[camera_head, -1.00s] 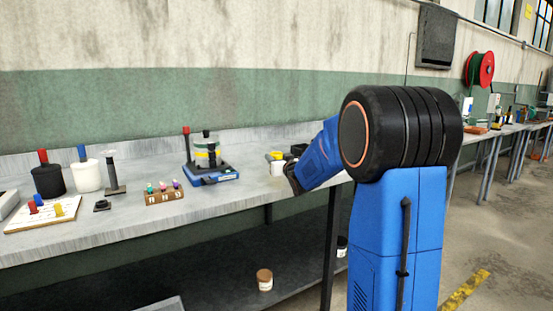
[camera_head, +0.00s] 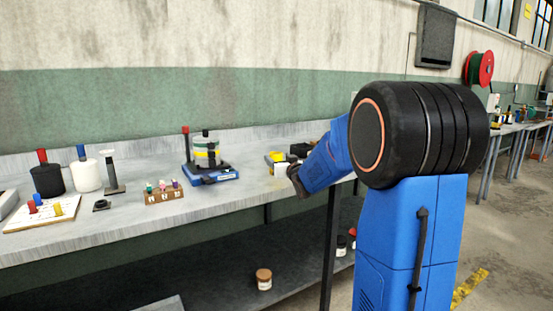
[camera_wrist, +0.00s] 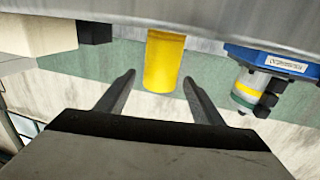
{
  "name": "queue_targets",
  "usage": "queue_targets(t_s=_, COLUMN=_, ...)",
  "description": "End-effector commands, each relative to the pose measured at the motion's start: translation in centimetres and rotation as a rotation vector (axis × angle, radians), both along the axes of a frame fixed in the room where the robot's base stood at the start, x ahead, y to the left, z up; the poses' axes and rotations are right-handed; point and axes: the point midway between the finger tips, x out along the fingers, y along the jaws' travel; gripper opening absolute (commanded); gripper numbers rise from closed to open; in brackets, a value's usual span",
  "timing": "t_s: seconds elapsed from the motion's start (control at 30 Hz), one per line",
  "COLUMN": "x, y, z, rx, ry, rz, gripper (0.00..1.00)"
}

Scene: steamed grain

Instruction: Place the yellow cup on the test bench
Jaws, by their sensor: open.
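The yellow cup (camera_wrist: 163,62) stands out in the wrist view, ahead of and between the two fingers of my gripper (camera_wrist: 159,79), which are spread. No contact with either finger shows. In the head view a small patch of yellow (camera_head: 276,157) shows on the grey bench (camera_head: 235,198) beside my wrist, and my arm hides much of that spot. A blue-based device (camera_head: 213,175) with a dark post and a stacked cylinder stands on the bench to the left. In the wrist view, which looks inverted, this device (camera_wrist: 268,62) is on the right.
A black block (camera_head: 300,149) lies behind my wrist; a black box and a pale box (camera_wrist: 38,35) show in the wrist view. A small vial rack (camera_head: 164,194) and black and white containers stand further left. Bench surface between rack and blue device is clear.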

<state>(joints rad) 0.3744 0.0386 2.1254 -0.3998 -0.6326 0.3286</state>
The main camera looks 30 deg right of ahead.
Motion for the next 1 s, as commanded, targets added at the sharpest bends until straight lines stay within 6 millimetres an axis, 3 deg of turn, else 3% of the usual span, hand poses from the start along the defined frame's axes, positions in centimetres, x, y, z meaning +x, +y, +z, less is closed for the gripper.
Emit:
queue_targets(t_s=0.2, x=-4.1, y=0.6, z=0.0, rx=0.000, ry=0.000, rz=-0.001, gripper=0.61)
queue_targets(t_s=0.4, x=-6.9, y=0.9, z=0.0, rx=-0.001, ry=0.000, rz=-0.001, gripper=0.61)
queue_targets(t_s=0.83, x=-8.5, y=1.3, z=-0.1, rx=0.000, ry=0.005, rz=-0.001, gripper=0.61)
queue_targets(t_s=1.0, x=-10.4, y=2.9, z=-0.5, rx=0.001, ry=0.078, rz=-0.028, gripper=0.61)
